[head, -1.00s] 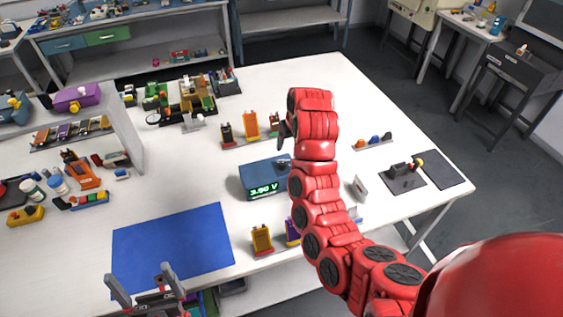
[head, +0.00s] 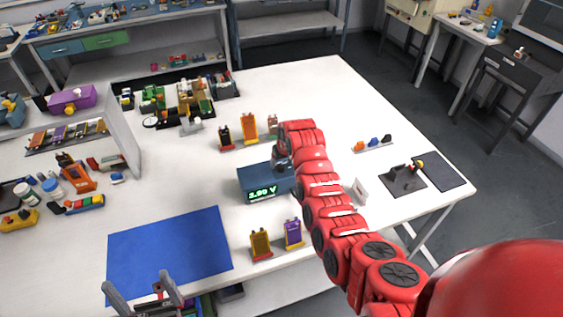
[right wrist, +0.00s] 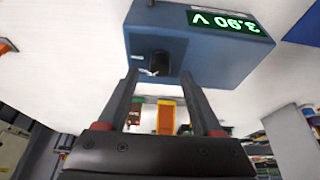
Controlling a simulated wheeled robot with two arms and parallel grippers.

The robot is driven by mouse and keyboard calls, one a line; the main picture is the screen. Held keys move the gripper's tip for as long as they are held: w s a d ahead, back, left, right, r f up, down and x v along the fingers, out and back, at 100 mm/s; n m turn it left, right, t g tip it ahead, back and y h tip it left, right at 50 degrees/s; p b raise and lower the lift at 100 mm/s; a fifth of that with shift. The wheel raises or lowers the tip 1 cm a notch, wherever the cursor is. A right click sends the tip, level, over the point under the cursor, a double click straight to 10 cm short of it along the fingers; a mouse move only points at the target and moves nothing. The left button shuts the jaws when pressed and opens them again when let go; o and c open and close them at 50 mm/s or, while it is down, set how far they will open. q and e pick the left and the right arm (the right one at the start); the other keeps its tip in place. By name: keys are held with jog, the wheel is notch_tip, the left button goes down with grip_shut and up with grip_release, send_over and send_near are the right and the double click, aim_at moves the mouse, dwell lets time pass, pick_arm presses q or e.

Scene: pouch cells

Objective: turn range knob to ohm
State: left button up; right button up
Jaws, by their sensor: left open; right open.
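The blue meter (head: 255,176) stands on the white table, with a green display reading about 3.90 V; the display appears upside down in the right wrist view (right wrist: 224,20). A dark range knob (right wrist: 152,64) with a small pale mark sits on the meter's face turned toward my right gripper. My right gripper (right wrist: 159,76) is open, its two fingertips close to either side of the knob; I cannot tell whether they touch it. In the head view my right gripper (head: 281,162) is at the meter's right end, hiding the knob. My left gripper (head: 145,290) is open and empty at the front edge.
A blue mat (head: 170,250) lies front left. Yellow and purple cells in holders (head: 275,241) stand in front of the meter, and more holders (head: 240,132) behind it. A small white card (head: 360,190) stands right of my right arm.

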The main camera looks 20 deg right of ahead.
jog(key=shift+x, duration=0.95)
jog(key=shift+s+f, duration=0.1)
jog(key=shift+c, duration=0.4)
grip_shut()
